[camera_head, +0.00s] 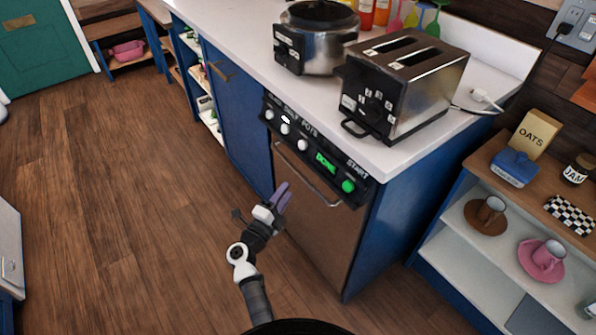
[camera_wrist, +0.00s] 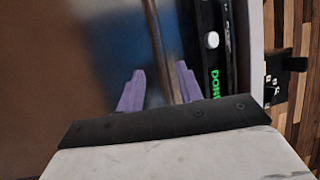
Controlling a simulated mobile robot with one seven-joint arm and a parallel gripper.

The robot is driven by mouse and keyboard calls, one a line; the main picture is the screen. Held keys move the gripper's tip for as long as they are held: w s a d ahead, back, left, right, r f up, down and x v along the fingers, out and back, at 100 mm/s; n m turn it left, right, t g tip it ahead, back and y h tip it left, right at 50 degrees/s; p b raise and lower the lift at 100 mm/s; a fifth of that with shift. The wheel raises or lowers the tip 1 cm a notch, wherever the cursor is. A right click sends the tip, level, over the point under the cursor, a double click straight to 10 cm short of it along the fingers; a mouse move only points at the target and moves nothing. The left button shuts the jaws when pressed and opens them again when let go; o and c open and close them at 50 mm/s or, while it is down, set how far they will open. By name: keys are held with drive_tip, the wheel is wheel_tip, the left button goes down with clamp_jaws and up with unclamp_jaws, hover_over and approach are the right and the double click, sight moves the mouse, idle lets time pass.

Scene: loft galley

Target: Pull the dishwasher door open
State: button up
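The dishwasher door (camera_head: 322,235) is a brown-grey metallic panel under the counter, and it looks shut. Its long bar handle (camera_head: 312,183) runs across the top of the door, below a black control panel (camera_head: 312,150) with white knobs and a green DONE display. My gripper (camera_head: 283,194) is in front of the door near the left part of the handle, with its purple fingers pointing at it. In the wrist view, my gripper (camera_wrist: 160,85) is open, and the handle (camera_wrist: 158,45) runs between the two fingers. I cannot tell whether the fingers touch it.
A toaster (camera_head: 405,85) and a metal cooker (camera_head: 314,38) stand on the white counter (camera_head: 235,35) above. Blue cabinets (camera_head: 235,120) adjoin the dishwasher on the left. An open shelf unit (camera_head: 465,245) with cups stands at the right. The wooden floor (camera_head: 120,180) at the left is clear.

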sight(298, 172)
drive_tip(key=x, duration=0.8)
drive_tip(key=shift+w+p, duration=0.3)
drive_tip(key=shift+p, duration=0.05)
clamp_jaws()
